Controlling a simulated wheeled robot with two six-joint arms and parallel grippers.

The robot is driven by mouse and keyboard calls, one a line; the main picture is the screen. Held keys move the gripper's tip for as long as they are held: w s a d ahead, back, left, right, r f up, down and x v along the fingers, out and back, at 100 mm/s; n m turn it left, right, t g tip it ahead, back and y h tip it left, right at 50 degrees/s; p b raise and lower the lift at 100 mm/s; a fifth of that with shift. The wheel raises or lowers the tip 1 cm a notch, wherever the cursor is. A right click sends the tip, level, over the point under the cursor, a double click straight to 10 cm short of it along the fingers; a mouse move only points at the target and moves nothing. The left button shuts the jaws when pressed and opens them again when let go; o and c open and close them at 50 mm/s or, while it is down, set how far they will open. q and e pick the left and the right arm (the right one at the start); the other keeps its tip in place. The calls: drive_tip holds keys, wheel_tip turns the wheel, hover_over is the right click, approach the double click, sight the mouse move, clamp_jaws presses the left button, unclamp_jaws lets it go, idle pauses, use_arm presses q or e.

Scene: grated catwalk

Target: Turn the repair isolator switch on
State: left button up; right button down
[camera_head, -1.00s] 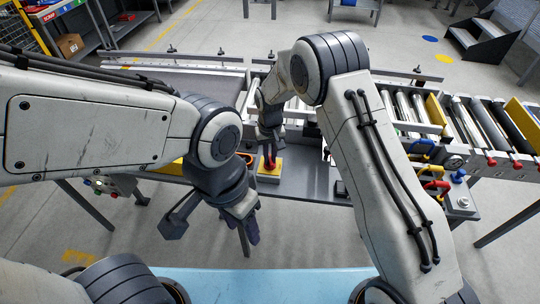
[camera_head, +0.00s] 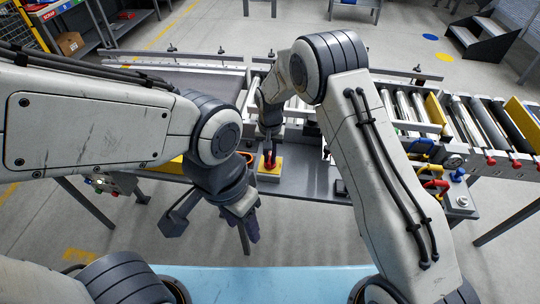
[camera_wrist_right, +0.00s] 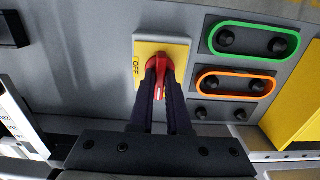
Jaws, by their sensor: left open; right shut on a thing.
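The isolator switch is a red rotary handle (camera_wrist_right: 158,68) on a yellow plate (camera_wrist_right: 174,48) with a grey rim. Black "OFF" lettering shows on the plate's left side; no "ON" lettering can be read. In the head view the yellow plate (camera_head: 269,174) sits at the middle of the workbench. My right gripper (camera_wrist_right: 160,74) is shut on the red handle, with one dark finger on each side; in the head view this gripper (camera_head: 270,157) reaches down onto the switch. My left gripper (camera_head: 212,230) is open and empty, in front of the bench and lower left of the switch.
Right of the switch in the wrist view are a green-ringed panel (camera_wrist_right: 293,60) and an orange-ringed panel (camera_wrist_right: 270,86), each with dark knobs. A roller conveyor (camera_head: 490,122) lies to the right in the head view. Red, yellow and blue handles stand near the bench's right end.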

sight(270, 157)
drive_tip(key=shift+w+r, duration=0.1)
drive_tip(key=c, duration=0.9)
unclamp_jaws()
wheel_tip(270, 157, up, 10)
drive_tip(key=shift+r+b, duration=0.2)
drive_tip(key=shift+b, duration=0.2)
